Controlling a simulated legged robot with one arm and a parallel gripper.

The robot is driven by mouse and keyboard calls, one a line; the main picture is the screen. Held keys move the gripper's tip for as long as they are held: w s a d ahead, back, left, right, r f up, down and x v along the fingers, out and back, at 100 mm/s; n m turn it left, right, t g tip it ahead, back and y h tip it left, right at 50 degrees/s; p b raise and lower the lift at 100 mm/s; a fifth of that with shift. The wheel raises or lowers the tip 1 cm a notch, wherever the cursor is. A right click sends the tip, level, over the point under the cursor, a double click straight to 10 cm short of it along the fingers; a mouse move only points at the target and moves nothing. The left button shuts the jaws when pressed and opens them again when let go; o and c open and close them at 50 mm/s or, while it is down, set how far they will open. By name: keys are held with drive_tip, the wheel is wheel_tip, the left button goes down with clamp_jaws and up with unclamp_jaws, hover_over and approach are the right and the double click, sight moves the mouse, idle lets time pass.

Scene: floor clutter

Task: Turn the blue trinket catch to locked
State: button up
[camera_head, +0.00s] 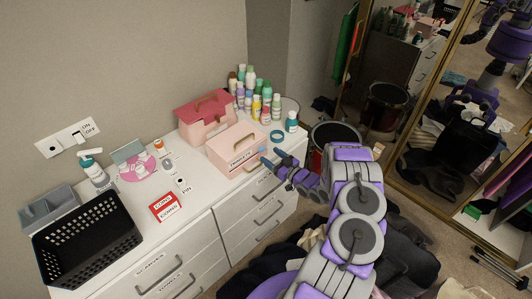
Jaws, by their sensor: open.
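A pink box (226,141) with a handle on top stands on the white dresser, with a small label on its front that is hard to read. My purple and grey arm (352,215) reaches in from the lower right.
A pink case with a darker red lid (204,110) stands behind the box. Several bottles (256,92) crowd the back corner, and a teal ring (277,136) lies to the right. A black basket (86,236), pump bottle (97,172) and red-and-white card (168,207) occupy the left.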

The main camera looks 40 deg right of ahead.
sight(261, 149)
drive_tip(key=shift+w, duration=1.95)
drive_tip(key=shift+a, duration=0.1)
drive_tip(key=c, duration=1.1)
drive_tip(key=shift+o, duration=0.2)
